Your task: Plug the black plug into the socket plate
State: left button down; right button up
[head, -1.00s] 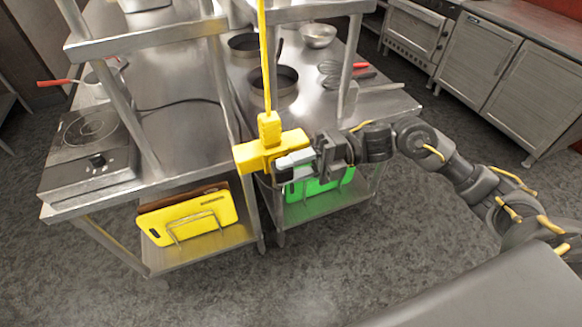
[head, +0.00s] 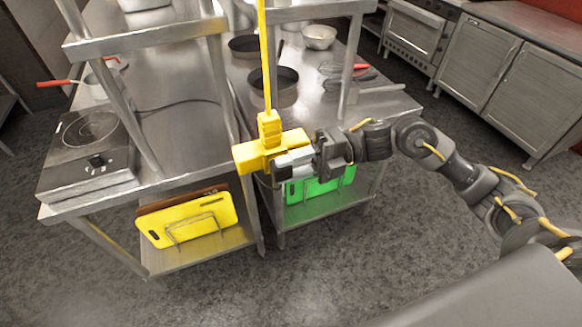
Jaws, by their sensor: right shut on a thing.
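The yellow socket plate (head: 256,155) is a cross-shaped block that hangs from a yellow cord in the middle of the head view. My right gripper (head: 281,164) comes in from the right, with its pale fingers against the right side of the block. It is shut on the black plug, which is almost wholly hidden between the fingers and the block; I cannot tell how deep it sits. A dark cable (head: 264,182) shows just under the fingers. My left gripper is not in view.
Steel tables with shelf posts stand behind the block. A hot plate (head: 88,150) with a black cord sits at the left. Pans (head: 273,84) stand behind. A yellow board (head: 188,219) and a green board (head: 318,187) are on the lower shelves. The floor in front is clear.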

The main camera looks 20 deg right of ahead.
jog(key=shift+w, duration=0.35)
jog(key=o, duration=1.1)
jog(key=shift+c, duration=0.2)
jog(key=d+b, duration=0.5)
jog(key=d, duration=0.5)
jog(key=shift+w+d, duration=0.4)
